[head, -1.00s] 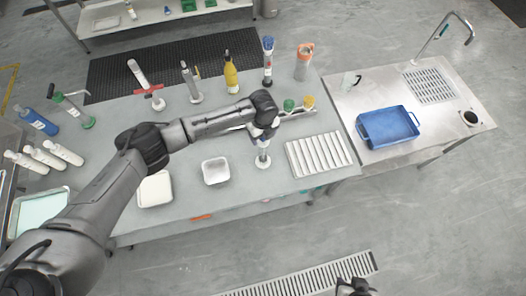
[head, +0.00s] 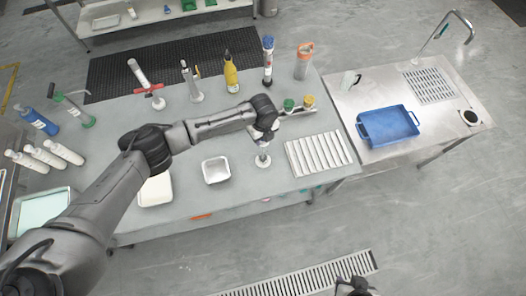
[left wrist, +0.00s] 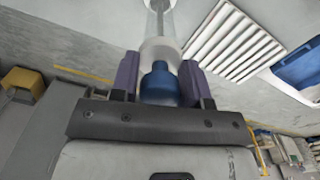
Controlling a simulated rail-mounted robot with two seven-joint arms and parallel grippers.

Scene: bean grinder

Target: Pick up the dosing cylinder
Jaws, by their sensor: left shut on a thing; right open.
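The dosing cylinder, as I take it, is the slim upright piece with a round pale base (head: 262,160) at the front middle of the grey table. In the left wrist view it shows as a clear tube with a pale collar and a blue end (left wrist: 158,84). My left gripper (left wrist: 160,72) is shut on it, with a purple finger on each side of the blue end. In the head view my left wrist hides its upper part. I cannot tell whether its base touches the table. My right gripper (head: 354,287) is open and empty at the bottom edge, away from the table.
A white square bowl (head: 216,170) stands left of the cylinder and a ribbed white tray (head: 320,155) right of it. Behind are small green and orange capped jars, a yellow bottle (head: 230,72) and a blue-topped cylinder (head: 267,60). A blue tray (head: 388,127) sits on the side table.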

